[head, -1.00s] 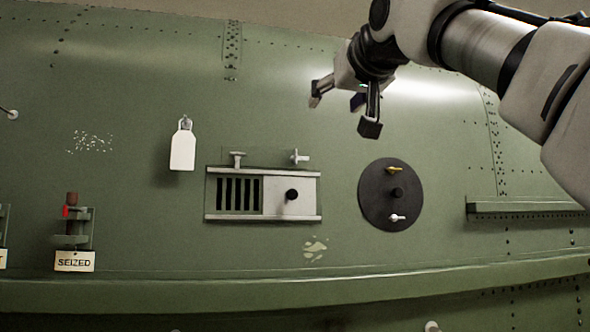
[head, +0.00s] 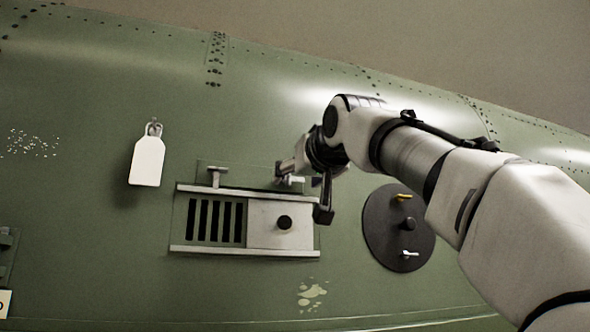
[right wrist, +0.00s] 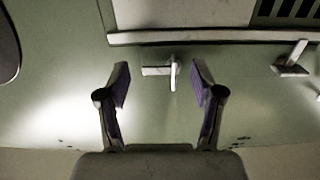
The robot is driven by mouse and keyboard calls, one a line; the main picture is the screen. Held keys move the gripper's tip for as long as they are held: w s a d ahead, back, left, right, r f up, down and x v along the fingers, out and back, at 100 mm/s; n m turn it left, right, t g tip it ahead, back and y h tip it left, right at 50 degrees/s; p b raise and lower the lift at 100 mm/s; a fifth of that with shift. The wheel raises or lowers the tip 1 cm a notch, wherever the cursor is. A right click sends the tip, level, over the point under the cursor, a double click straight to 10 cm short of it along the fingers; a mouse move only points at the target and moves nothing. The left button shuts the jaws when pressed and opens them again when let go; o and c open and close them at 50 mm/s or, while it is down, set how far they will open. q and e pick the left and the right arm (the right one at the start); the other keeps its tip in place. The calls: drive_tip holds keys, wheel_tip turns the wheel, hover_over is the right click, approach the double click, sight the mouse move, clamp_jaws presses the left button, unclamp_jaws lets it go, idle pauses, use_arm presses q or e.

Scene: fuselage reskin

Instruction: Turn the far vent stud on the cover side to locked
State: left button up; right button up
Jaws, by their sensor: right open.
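The stud on the cover side (head: 295,180) stands above the plain cover (head: 265,225) of the vent, partly hidden by my right gripper in the head view. In the right wrist view this pale stud (right wrist: 172,72) shows a crossbar and a shank between the fingers. My right gripper (right wrist: 162,81) is open, with a gap to the stud on each side. In the head view the right gripper (head: 304,190) is at the vent's upper right corner. The other stud (head: 216,175) sits above the slotted grille (head: 213,220). My left gripper is not in view.
A dark round plate (head: 383,245) with a yellow and a white lever is right of the vent, below my right arm. A white tag (head: 147,161) hangs at the left. The green skin (head: 90,260) between is mostly clear.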

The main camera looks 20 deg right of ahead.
drive_tip(key=shift+w, duration=0.5)
drive_tip(key=shift+s+r, duration=0.15)
drive_tip(key=shift+s, duration=0.4)
drive_tip(key=shift+s+r, duration=0.1)
drive_tip(key=shift+s, duration=0.2)
drive_tip(key=c, duration=1.1)
drive_tip(key=shift+a, duration=0.3)
clamp_jaws()
drive_tip(key=shift+a, duration=0.3)
drive_tip(key=shift+d, duration=0.2)
